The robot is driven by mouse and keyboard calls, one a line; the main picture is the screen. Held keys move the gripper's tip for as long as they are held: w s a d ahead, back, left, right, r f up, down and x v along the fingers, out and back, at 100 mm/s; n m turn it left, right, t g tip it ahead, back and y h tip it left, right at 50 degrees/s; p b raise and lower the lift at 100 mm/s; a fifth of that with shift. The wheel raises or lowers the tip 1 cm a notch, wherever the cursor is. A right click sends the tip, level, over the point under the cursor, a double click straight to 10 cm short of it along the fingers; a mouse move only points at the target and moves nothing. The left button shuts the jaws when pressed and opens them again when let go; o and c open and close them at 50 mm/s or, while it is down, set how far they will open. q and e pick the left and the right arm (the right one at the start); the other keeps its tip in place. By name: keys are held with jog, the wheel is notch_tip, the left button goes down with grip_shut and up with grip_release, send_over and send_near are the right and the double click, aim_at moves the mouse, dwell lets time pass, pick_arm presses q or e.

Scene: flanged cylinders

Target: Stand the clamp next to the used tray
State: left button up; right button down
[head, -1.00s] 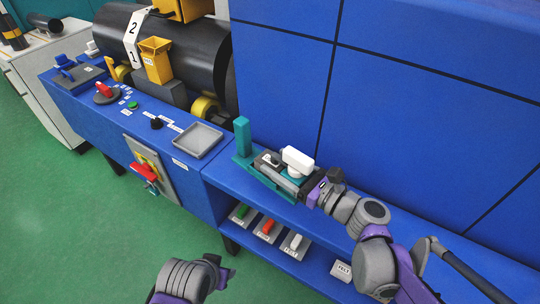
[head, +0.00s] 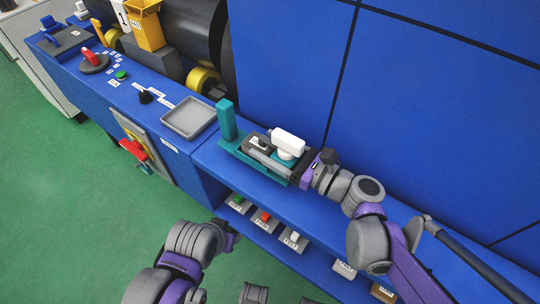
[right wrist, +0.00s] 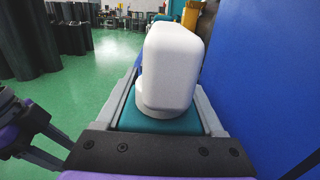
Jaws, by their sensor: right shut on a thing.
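The clamp (head: 227,122) is a teal body with an upright post at its left end and a white knob (head: 288,142) on top. My right gripper (head: 272,153) is shut on it from the right, over the blue ledge. I cannot tell whether it touches the ledge. In the right wrist view the white knob (right wrist: 172,65) and teal body (right wrist: 160,124) sit between the grey fingers. The grey square tray (head: 189,117), seemingly the used tray, lies empty to the left of the post, with a gap between. My left gripper (head: 232,240) is low, away from the ledge; its fingers are unclear.
A blue wall (head: 430,110) rises behind the ledge (head: 215,158). Left of the tray are a black knob (head: 145,96), a green button (head: 121,75) and a yellow bin (head: 147,30). A lower shelf holds small labelled blocks (head: 291,239). Bare ledge shows around the post's foot.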

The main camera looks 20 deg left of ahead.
jog(key=shift+f+b, duration=0.55)
jog(key=shift+f, duration=1.15)
jog(key=shift+f, duration=0.1)
grip_release()
jog(key=shift+d, duration=0.15)
jog(key=p+v, duration=0.1)
jog(key=v, duration=1)
jog(key=shift+s+d, duration=0.15)
jog(key=shift+d, duration=0.25)
jog(key=shift+s, duration=0.1)
